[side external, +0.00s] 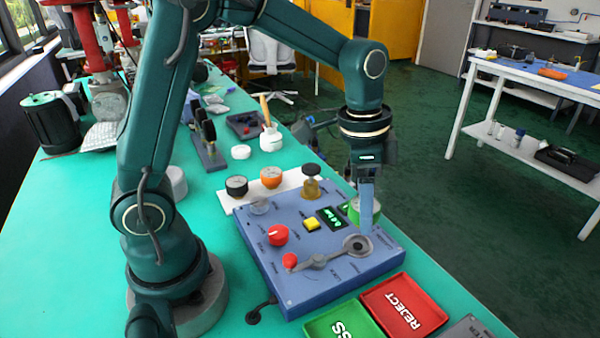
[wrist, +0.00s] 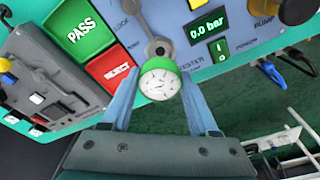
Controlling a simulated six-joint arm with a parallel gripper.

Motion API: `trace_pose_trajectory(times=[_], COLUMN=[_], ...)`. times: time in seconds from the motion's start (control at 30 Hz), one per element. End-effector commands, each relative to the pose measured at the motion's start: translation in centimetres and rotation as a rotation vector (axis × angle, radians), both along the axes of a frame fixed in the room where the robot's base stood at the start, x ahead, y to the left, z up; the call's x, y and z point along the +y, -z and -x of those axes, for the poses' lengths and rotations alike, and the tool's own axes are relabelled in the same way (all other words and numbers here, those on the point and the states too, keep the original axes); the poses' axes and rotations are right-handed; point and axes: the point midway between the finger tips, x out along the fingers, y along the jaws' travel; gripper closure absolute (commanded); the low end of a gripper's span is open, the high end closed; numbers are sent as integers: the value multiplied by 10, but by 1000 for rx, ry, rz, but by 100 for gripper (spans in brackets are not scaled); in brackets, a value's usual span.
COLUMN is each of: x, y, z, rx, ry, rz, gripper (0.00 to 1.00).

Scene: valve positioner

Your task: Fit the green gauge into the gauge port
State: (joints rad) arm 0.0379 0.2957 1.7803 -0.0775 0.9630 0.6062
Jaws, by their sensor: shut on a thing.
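The green gauge (wrist: 159,84) has a white dial and a green rim. My gripper (wrist: 157,75) is shut on it, with one blue-grey finger on each side, and the dial faces the wrist camera. In the side view the gauge (side external: 352,212) is mostly hidden behind my gripper (side external: 365,222), over the right part of the blue tester panel (side external: 290,284). I cannot tell whether the gauge touches the panel.
The panel carries a red knob (side external: 278,235), a yellow button (side external: 311,224), a display reading 0.0 bar (wrist: 207,24) and a grey lever (side external: 322,260). Black (side external: 237,186) and orange (side external: 271,177) gauges stand behind it. Red REJECT (side external: 405,306) and green PASS (side external: 345,322) trays lie in front.

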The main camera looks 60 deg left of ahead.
Motion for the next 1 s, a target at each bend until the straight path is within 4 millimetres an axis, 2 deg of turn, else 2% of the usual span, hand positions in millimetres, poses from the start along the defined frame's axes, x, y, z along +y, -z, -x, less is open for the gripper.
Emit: trace_pose_trajectory(times=[0.2, 0.4, 1.0], x=[0, 0, 0], y=[23, 37, 42], z=[1, 1, 0], rx=[5, 3, 0], ry=[-1, -1, -1], rz=[0, 1, 0], gripper=[100, 100, 100])
